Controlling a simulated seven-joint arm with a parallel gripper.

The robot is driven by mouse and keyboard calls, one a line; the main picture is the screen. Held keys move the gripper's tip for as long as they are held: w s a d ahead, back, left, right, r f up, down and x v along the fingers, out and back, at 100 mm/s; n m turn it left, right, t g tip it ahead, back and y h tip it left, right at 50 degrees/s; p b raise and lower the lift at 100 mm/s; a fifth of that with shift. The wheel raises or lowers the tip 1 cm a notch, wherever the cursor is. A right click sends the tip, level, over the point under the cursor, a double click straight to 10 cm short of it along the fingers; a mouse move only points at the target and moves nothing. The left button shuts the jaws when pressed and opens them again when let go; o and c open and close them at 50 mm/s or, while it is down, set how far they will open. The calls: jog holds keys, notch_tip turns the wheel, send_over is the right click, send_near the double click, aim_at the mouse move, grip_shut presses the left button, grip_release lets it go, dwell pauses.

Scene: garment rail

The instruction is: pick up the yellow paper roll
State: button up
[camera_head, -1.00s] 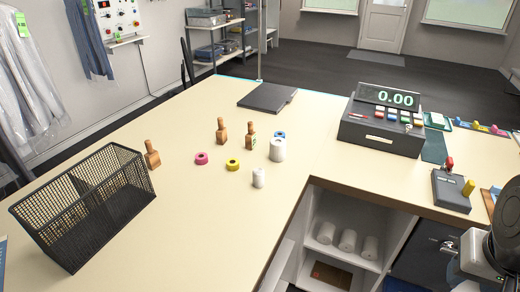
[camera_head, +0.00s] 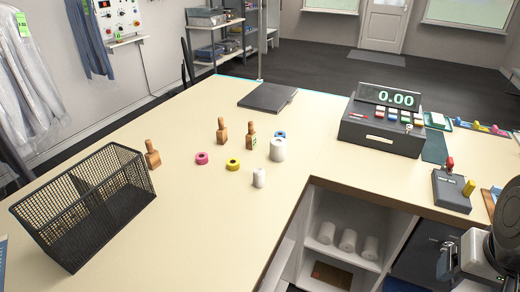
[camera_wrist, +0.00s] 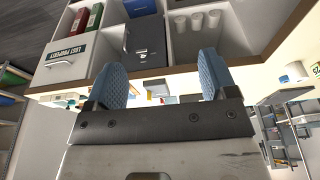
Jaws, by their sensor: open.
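The yellow paper roll (camera_head: 233,164) lies flat on the cream counter (camera_head: 190,240) in the head view, with a hole in its middle. A pink roll (camera_head: 202,158) lies to its left and a small white roll (camera_head: 259,177) stands to its right and nearer. My gripper shows in the wrist view (camera_wrist: 161,80), its two blue fingers wide apart with nothing between them. It is away from the yellow roll, which I cannot make out in the wrist view. Part of my arm shows at the right edge of the head view.
Wooden stamps (camera_head: 221,131) stand behind the yellow roll. A larger white roll (camera_head: 278,149) and a blue roll (camera_head: 280,134) are to the right. A black mesh basket (camera_head: 130,190) stands at left, a cash register (camera_head: 383,120) at right. The front counter is bare.

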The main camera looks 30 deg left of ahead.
jog(key=shift+w, duration=0.1)
jog(key=w+a+f+n+t+h, duration=0.1)
jog(key=w+a+n+h, duration=0.2)
jog(key=w+a+n, duration=0.65)
jog(key=w+a+f+n+t+h, duration=0.1)
jog(key=w+a+n+h, duration=0.1)
jog(key=w+a+n, duration=0.75)
jog(key=w+a+f+n+t+y, duration=0.1)
jog(key=w+a+f+n+t, duration=0.1)
jog(key=a, duration=0.8)
jog(key=w+a+f+n+t+y, duration=0.1)
jog(key=a+n, duration=0.4)
jog(key=a, duration=0.5)
jog(key=w+a+f+n+t, duration=0.3)
jog(key=w+a, duration=0.1)
jog(key=a, duration=0.6)
jog(key=shift+w+f+n+t+y, duration=0.2)
jog(key=shift+w+n+t+y, duration=0.2)
jog(key=s+a+f+n+t+y, duration=0.1)
jog(key=s+a+f+n+y, duration=0.15)
jog(key=a, duration=0.25)
jog(key=n+t+y, duration=0.1)
jog(key=n+y, duration=0.2)
jog(key=n, duration=0.3)
send_near(233, 165)
jog(key=w, duration=0.1)
jog(key=w+a, duration=0.1)
jog(key=shift+w+a+f, duration=0.15)
jog(key=shift+w+f, duration=0.05)
jog(key=shift+w, duration=0.1)
